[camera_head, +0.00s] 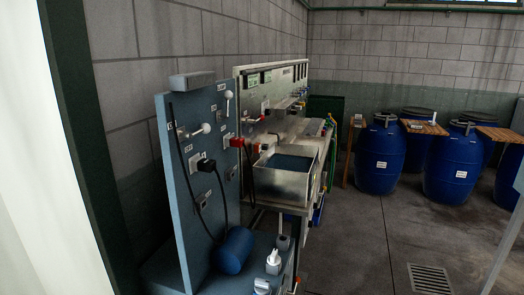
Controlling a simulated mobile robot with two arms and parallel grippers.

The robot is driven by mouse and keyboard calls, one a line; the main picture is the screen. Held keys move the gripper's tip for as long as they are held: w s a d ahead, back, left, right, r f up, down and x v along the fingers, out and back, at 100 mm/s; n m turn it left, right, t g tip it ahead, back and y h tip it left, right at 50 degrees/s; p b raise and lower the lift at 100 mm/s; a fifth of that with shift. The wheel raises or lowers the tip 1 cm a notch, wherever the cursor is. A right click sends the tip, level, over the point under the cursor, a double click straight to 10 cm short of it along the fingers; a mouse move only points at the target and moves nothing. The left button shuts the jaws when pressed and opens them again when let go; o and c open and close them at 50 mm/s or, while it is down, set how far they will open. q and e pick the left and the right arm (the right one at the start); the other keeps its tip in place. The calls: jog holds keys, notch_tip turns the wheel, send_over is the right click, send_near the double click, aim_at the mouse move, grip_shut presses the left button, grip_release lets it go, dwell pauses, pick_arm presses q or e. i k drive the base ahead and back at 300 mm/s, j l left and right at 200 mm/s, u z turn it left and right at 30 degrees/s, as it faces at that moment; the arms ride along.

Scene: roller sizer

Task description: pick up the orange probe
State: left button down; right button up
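I cannot make out an orange probe for certain in the head view. A small red-orange piece (237,142) sits at the right edge of the blue-grey upright panel (180,170), and I cannot tell what it is. The panel carries sockets, white handles and a black plug (206,165) with a dark cable. Neither of my grippers can be seen in this view.
A blue cylinder (234,250) and a white fitting (273,262) sit at the panel's foot. Behind stands a bench with a metal basin (284,183). Blue barrels (380,158) with wooden boards stand at the back right. The floor (365,235) between is clear, with a grate (429,279).

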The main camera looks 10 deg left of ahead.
aim_at(258, 146)
jog(key=i+l+z, duration=0.25)
jog(key=i+z, duration=0.15)
jog(key=i, duration=0.15)
jog(key=i+l+z, duration=0.1)
jog(key=i+z, duration=0.3)
jog(key=i, duration=0.2)
jog(key=i+l+u, duration=0.15)
jog(key=i, duration=0.35)
jog(key=i+u, duration=0.15)
jog(key=i, duration=0.4)
jog(key=i+l+u, duration=0.15)
jog(key=i, duration=0.35)
jog(key=l, duration=0.1)
